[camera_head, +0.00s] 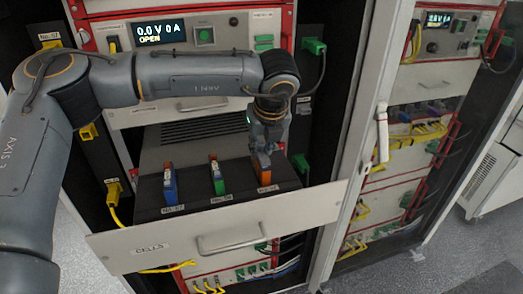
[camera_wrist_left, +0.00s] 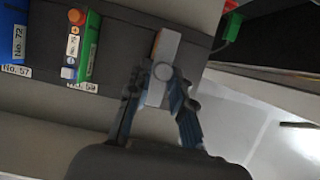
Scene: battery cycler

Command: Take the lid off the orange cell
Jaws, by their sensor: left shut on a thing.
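The orange cell (camera_head: 264,178) stands at the right end of a row in the open drawer. My left gripper (camera_head: 264,158) reaches down over it from above. In the left wrist view, my left gripper (camera_wrist_left: 158,85) has its fingers on either side of a pale grey piece at the top of the orange cell (camera_wrist_left: 155,42), and is shut on it. This piece looks like the lid (camera_wrist_left: 167,50). I cannot tell whether it is seated on the cell or lifted. My right gripper is not in view.
A green cell (camera_head: 217,178) and a blue cell (camera_head: 169,186) stand to the left in the drawer (camera_head: 120,246). A green plug (camera_head: 301,163) with a cable is close on the right. A cabinet door with a handle (camera_head: 382,135) stands further right.

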